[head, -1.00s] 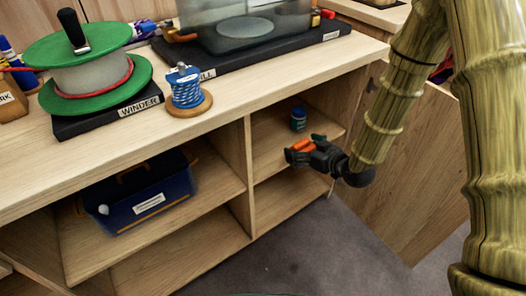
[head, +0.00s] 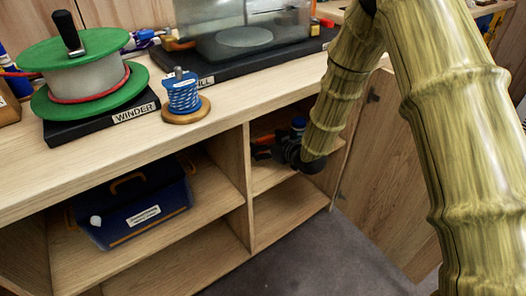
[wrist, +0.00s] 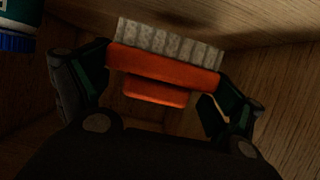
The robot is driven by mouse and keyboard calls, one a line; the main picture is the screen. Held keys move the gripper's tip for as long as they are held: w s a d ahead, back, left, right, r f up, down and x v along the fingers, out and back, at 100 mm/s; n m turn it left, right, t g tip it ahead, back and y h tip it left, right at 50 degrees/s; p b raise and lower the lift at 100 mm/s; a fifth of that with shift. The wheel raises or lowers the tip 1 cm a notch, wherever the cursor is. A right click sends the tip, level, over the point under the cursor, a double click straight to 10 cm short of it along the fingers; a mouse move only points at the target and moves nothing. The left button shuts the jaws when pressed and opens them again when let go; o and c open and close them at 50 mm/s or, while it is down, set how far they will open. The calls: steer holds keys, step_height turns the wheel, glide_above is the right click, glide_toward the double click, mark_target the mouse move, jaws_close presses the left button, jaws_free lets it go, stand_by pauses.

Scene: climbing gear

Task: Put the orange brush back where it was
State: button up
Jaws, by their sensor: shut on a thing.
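The orange brush (wrist: 165,66) with pale grey bristles shows in the wrist view, held between the two fingers of my gripper (wrist: 160,75). Its bristles point away from the gripper. In the head view my gripper (head: 264,150) is inside the right cupboard compartment, above its middle shelf (head: 268,182). The brush is hardly visible there, in shadow. I cannot tell whether it touches the shelf or a wall.
A blue-lidded jar (head: 298,124) stands beside my gripper, and shows at the left edge of the wrist view (wrist: 16,32). The cupboard door (head: 385,170) is open at right. A blue toolbox (head: 130,213) fills part of the left compartment. The upright divider (head: 237,175) is close.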

steer(key=shift+w+a+f, duration=0.1)
steer(key=shift+w+a, duration=0.2)
steer(key=shift+a, duration=0.1)
steer(key=shift+w+a+f+b, duration=0.15)
steer(key=shift+f+b, duration=0.65)
steer(key=shift+f, duration=0.9)
steer(key=shift+f, duration=0.1)
steer(key=o, duration=1.1)
steer(key=shift+o, duration=0.2)
steer(key=shift+r, duration=0.2)
steer(key=p+v, duration=0.2)
steer(key=v, duration=1)
